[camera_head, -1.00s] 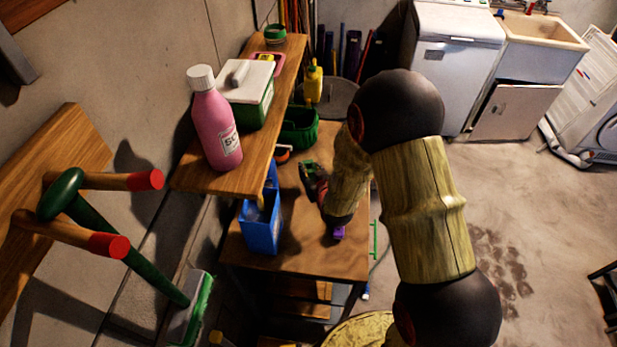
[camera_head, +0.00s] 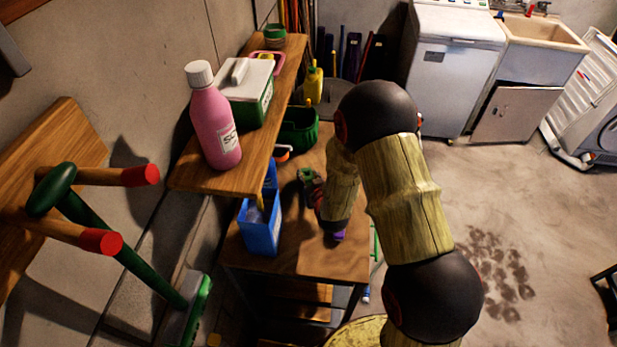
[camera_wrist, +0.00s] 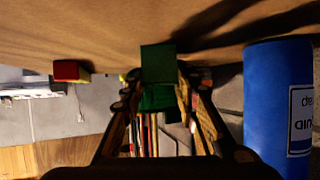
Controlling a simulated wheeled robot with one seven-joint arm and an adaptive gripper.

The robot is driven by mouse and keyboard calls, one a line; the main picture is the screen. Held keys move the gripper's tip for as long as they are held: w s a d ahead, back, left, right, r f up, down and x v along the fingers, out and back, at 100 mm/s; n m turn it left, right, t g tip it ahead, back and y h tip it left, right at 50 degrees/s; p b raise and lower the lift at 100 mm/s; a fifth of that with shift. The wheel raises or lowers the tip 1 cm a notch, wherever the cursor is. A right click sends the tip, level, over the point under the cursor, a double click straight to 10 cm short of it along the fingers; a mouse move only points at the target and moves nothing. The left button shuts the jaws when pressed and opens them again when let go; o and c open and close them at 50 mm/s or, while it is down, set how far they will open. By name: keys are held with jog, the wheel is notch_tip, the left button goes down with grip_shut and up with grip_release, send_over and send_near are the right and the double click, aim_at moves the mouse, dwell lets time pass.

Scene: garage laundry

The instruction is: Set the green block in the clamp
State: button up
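My gripper (camera_wrist: 157,88) is shut on the green block (camera_wrist: 158,63), which sits between the fingertips in the wrist view. In the head view my gripper (camera_head: 312,183) is over the wooden workbench, with the green block (camera_head: 306,174) small at its tip. I cannot tell whether the block touches the bench. No clamp can be made out for certain. A small orange-red curved piece (camera_head: 283,153) lies on the bench beyond my gripper, but it is too small to identify. My arm hides part of the bench.
A blue bottle (camera_wrist: 277,105) fills the wrist view's right side. A red-and-yellow block (camera_wrist: 70,71) is at left. A shelf (camera_head: 212,180) with a pink bottle (camera_head: 214,125) overhangs the bench's left side.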

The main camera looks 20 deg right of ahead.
jog(key=o, duration=0.4)
jog(key=shift+o, duration=0.2)
jog(key=shift+r, duration=0.1)
